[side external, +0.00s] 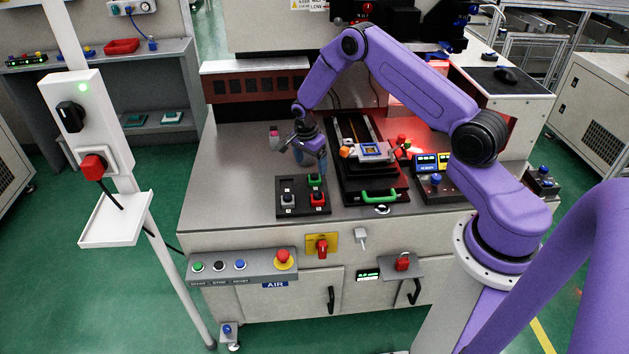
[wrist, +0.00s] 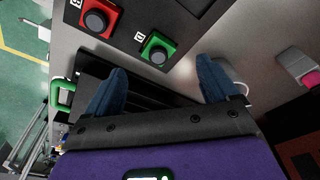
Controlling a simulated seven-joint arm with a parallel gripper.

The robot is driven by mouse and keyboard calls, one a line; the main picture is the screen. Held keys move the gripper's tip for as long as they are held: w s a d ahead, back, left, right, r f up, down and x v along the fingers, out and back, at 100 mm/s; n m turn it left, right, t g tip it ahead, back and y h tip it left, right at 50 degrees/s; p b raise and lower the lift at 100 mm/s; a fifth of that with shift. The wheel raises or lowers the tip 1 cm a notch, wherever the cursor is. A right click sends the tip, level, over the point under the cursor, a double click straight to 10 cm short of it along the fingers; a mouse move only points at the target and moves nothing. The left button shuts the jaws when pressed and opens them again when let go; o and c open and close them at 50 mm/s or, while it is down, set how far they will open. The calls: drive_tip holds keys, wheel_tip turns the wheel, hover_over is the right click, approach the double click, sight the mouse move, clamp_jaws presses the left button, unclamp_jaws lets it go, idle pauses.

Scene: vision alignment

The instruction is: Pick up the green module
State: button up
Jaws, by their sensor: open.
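The green module (side external: 314,181), a green square block with a dark round knob, sits in the back right place of a dark tray (side external: 281,212). In the wrist view the green module (wrist: 158,48) lies just beyond my fingertips, roughly midway between them. My gripper (side external: 314,164) is above and close to the green module in the side view, pointing down. Its two blue fingers are spread with nothing between them in the wrist view (wrist: 162,78).
A red module (side external: 318,200) and a grey module (side external: 288,200) sit in the tray's front places. A dark fixture with a green handle (side external: 380,195) stands right of the tray. A pink-tipped grey item (side external: 274,138) stands behind left. The table's left side is clear.

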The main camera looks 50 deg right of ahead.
sight(314, 175)
drive_tip(key=shift+s+d+f, duration=0.1)
drive_tip(key=shift+d+f, duration=0.1)
drive_tip(key=shift+f, duration=0.7)
drive_tip(key=shift+d+f, duration=0.25)
drive_tip(key=shift+f, duration=0.7)
drive_tip(key=shift+s+d+f, duration=0.1)
drive_tip(key=shift+d+f, duration=0.1)
drive_tip(key=shift+f, duration=0.7)
drive_tip(key=c, duration=1.1)
